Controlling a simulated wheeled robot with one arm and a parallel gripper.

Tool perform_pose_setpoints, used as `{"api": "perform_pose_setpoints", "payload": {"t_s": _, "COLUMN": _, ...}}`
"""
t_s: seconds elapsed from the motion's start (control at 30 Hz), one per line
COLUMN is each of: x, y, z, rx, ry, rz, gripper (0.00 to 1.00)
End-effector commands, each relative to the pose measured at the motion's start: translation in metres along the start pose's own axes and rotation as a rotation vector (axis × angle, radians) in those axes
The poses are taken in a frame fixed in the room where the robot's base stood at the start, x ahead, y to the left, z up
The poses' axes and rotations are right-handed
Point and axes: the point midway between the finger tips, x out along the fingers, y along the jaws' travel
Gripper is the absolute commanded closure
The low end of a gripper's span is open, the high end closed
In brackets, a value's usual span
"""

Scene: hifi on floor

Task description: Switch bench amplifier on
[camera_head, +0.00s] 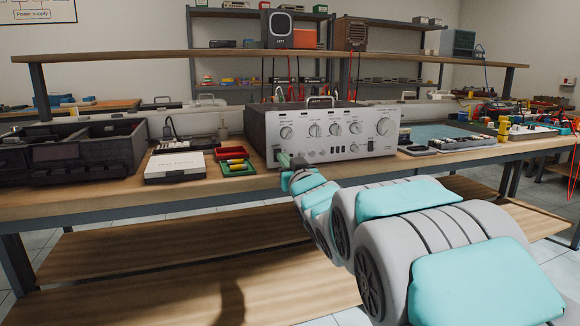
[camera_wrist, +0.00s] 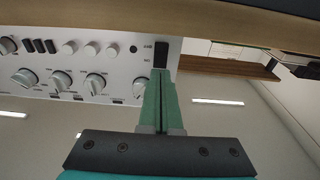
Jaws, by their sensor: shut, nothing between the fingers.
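The bench amplifier (camera_head: 360,143) is a silver-fronted box with dark sides and several round knobs, standing on the bench. Its front panel (camera_wrist: 110,65) fills the upper left of the wrist view, upside down. A dark rocker switch (camera_wrist: 161,54) sits near the panel's edge there. My gripper (camera_head: 284,158) is at the lower left corner of the front panel in the head view. In the wrist view my green fingers (camera_wrist: 161,78) are shut together and empty, with tips just below the switch in the picture. I cannot tell whether they touch it. The gripper hides the switch in the head view.
Left of the amplifier are a red tray (camera_head: 231,153), a green tray (camera_head: 238,168), a white box (camera_head: 175,167) and a dark organiser (camera_head: 70,153). A blue mat (camera_head: 437,134) and small parts lie to the right. The wooden bench edge (camera_head: 130,198) runs below my gripper.

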Motion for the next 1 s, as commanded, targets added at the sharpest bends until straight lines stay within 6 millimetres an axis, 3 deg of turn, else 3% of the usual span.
{"api": "perform_pose_setpoints", "payload": {"t_s": 0.3, "x": 0.022, "y": 0.000, "z": 0.002, "rx": 0.002, "ry": -0.004, "rz": 0.001, "gripper": 1.00}}
{"api": "perform_pose_setpoints", "payload": {"t_s": 1.0, "x": 0.026, "y": -0.001, "z": 0.000, "rx": 0.000, "ry": -0.032, "rz": -0.001, "gripper": 1.00}}
